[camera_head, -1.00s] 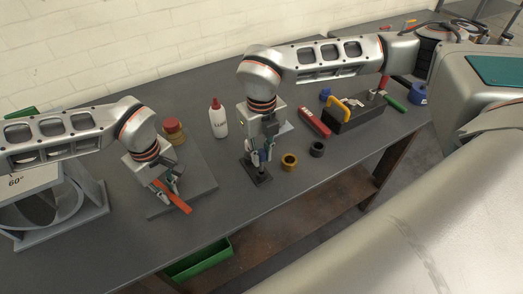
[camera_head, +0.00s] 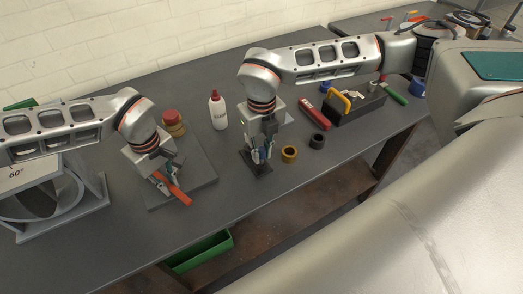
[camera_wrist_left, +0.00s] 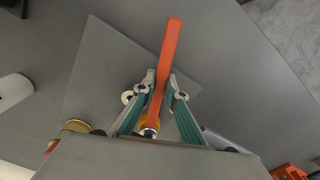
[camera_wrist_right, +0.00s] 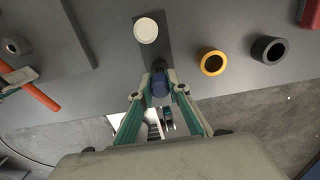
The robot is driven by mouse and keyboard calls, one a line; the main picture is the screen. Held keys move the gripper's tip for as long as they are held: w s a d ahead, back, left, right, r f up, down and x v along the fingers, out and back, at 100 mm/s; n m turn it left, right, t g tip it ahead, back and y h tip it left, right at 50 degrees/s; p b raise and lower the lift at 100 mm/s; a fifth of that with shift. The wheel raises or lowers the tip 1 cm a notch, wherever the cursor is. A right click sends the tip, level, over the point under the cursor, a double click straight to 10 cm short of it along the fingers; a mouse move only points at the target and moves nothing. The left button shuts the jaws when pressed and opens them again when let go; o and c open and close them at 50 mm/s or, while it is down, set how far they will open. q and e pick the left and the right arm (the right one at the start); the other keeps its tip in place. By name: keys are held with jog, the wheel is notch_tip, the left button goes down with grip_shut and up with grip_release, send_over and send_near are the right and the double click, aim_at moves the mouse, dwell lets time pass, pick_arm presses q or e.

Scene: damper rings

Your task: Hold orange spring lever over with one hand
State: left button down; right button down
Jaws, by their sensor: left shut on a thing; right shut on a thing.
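The orange lever (camera_head: 183,196) lies over a grey plate (camera_head: 208,182) at the left of the bench. My left gripper (camera_head: 166,186) is shut on it; in the left wrist view the lever (camera_wrist_left: 172,50) runs between both fingertips (camera_wrist_left: 162,92) and out beyond them. Its base is partly hidden by the gripper. My right gripper (camera_head: 260,156) is shut on a small blue piece, seen between its fingertips in the right wrist view (camera_wrist_right: 160,87). It is at a small dark plate (camera_head: 257,171) with a pale round top (camera_wrist_right: 146,30) near it.
A brass ring (camera_head: 289,154) and a black ring (camera_head: 317,141) stand right of my right gripper. A white bottle with a red cap (camera_head: 218,112) and a red-topped stack (camera_head: 172,122) are behind. The bench front is clear.

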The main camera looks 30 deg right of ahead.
jog(key=shift+f, duration=0.2)
dwell(0.3)
jog(key=c, duration=1.8)
grip_release()
jog(key=shift+c, duration=0.2)
notch_tip(320, 180, up, 12)
